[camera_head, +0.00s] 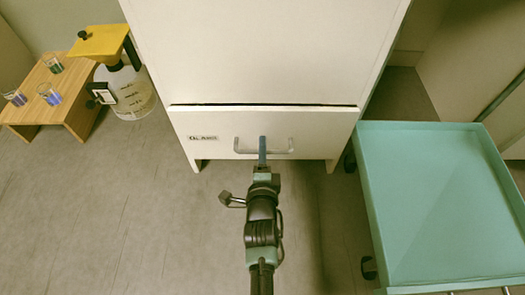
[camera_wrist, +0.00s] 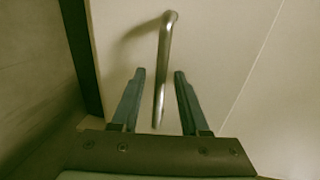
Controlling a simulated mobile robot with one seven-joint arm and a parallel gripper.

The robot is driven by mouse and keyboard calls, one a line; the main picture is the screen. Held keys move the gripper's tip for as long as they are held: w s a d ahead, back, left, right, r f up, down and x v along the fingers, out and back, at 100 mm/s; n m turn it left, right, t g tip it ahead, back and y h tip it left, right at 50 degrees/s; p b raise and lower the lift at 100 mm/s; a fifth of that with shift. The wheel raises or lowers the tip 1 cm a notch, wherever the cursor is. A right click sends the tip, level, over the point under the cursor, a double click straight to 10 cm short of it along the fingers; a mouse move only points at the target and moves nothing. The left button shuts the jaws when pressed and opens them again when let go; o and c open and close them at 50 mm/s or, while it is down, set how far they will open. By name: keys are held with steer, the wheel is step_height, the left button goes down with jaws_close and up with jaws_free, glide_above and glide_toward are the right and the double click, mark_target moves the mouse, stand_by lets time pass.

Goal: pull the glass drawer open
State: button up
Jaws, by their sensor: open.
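The drawer (camera_head: 225,145) is a pale front low in a tall white cabinet, with a small label whose text is hard to read. A dark gap runs along its top edge. A metal bar handle (camera_head: 289,147) is fixed across it. My gripper (camera_head: 262,142) is at the middle of this handle and covers part of it. In the wrist view the handle (camera_wrist: 166,40) passes between the two fingers of my gripper (camera_wrist: 160,73). The fingers are open, one on each side, with visible space beside the bar.
A teal tray cart (camera_head: 425,190) stands close on the right. The floor (camera_head: 120,220) in front of the cabinet is clear at left.

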jaws_close()
stand_by(1.4)
